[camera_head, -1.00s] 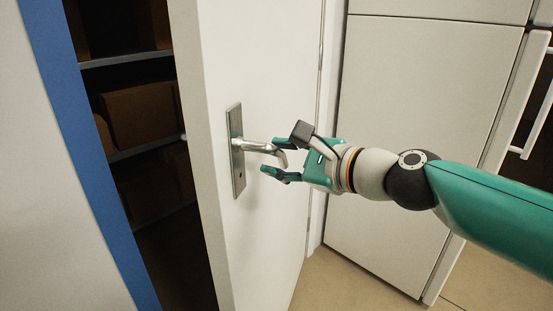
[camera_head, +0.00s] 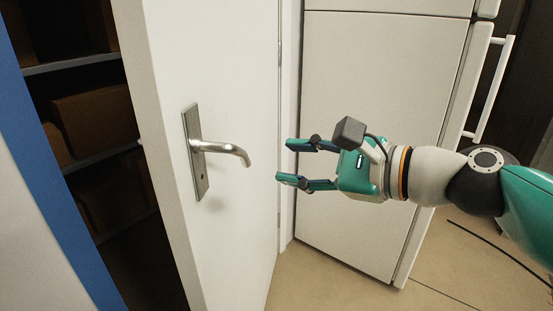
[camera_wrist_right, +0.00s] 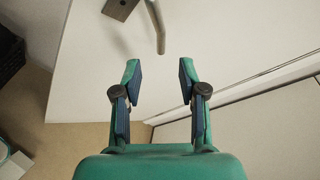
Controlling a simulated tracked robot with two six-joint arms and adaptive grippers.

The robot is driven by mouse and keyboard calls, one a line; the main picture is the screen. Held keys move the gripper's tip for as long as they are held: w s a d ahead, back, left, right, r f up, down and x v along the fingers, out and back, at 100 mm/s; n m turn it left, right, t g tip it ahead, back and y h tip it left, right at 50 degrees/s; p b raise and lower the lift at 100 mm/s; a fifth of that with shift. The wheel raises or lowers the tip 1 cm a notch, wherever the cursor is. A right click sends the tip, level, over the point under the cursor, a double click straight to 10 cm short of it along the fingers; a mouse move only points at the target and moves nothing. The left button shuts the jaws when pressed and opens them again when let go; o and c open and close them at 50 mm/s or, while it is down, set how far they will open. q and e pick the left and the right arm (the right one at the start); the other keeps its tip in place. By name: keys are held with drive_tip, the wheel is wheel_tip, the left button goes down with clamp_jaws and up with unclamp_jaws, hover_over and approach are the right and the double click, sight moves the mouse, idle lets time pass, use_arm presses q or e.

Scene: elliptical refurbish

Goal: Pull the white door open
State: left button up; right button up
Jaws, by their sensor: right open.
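The white door (camera_head: 215,60) stands partly open in the head view, with a dark gap on its left side. Its silver lever handle (camera_head: 225,149) sits on a metal plate and points right. My right gripper (camera_head: 283,161) is open and empty, a little to the right of the handle's tip and apart from it. In the right wrist view the open fingers (camera_wrist_right: 158,72) point at the door (camera_wrist_right: 90,75), and the handle (camera_wrist_right: 157,28) shows beyond them. My left gripper is not in view.
Behind the door's gap are dark shelves (camera_head: 85,62) with brown boxes (camera_head: 95,118). A blue door frame (camera_head: 52,170) stands at the left. A white fridge-like cabinet (camera_head: 375,80) stands behind my right arm. Beige floor (camera_head: 335,292) is clear below.

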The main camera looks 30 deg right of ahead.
drive_tip(key=shift+s+r, duration=0.1)
drive_tip(key=shift+s, duration=0.2)
